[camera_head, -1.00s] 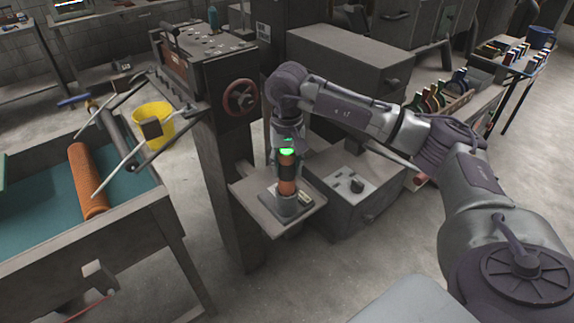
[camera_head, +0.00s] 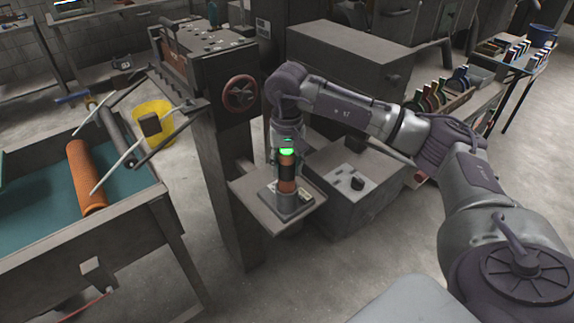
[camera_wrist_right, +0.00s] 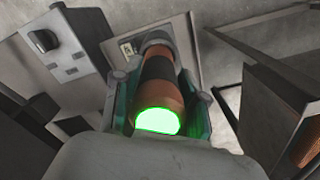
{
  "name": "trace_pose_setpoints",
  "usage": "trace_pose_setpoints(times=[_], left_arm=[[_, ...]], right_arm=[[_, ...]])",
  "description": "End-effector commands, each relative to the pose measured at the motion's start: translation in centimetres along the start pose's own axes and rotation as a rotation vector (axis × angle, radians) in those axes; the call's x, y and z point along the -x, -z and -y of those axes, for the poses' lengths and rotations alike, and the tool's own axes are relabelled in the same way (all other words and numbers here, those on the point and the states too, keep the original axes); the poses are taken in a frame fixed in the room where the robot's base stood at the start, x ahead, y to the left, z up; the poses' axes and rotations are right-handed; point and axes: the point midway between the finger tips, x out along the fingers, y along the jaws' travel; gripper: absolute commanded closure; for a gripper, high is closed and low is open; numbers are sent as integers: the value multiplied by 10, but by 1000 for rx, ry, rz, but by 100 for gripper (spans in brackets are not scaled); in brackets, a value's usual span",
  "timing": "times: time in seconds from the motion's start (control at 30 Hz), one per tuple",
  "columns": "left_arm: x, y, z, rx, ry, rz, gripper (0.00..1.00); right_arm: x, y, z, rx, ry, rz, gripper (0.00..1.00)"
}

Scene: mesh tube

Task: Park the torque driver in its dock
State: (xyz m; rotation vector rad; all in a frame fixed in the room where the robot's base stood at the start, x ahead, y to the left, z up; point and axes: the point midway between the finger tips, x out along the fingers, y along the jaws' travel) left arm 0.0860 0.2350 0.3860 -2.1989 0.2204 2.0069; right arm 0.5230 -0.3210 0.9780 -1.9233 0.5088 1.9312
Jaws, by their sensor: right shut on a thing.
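The torque driver (camera_head: 287,172) is an orange and black cylinder with a glowing green end at its top. It stands about upright, its lower end at the grey round socket of the dock (camera_head: 294,209) on a small shelf. Whether it is fully seated I cannot tell. My right gripper (camera_head: 287,153) is shut on the driver near its green end. In the right wrist view the driver (camera_wrist_right: 158,72) lies between the fingers of the gripper (camera_wrist_right: 160,100), its far end at the dock plate (camera_wrist_right: 183,50). My left gripper is out of view.
The shelf (camera_head: 255,203) juts from a dark post with a red handwheel (camera_head: 240,94). A grey box with a knob (camera_head: 357,183) stands close behind and right. A bench with an orange mesh tube (camera_head: 85,178) is at left. A yellow bucket (camera_head: 155,108) stands behind it.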

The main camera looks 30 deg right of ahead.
Motion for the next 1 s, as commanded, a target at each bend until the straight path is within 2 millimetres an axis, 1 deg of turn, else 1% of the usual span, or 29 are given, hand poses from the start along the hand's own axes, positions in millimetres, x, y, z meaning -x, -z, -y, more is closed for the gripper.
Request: trace_pose_setpoints(times=[0.47, 0.5, 0.63, 0.67, 0.9, 1.0], left_arm=[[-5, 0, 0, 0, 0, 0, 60], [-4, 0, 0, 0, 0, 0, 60], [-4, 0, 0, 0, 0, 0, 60], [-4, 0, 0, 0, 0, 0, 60], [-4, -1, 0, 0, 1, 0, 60], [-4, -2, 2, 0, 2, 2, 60]], right_arm=[[-5, 0, 0, 0, 2, -2, 100], [-4, 0, 0, 0, 2, -2, 53], [-4, 0, 0, 0, 1, -2, 31], [-4, 0, 0, 0, 1, -1, 29], [-6, 0, 0, 0, -2, 2, 29], [-3, 0, 0, 0, -1, 1, 29]])
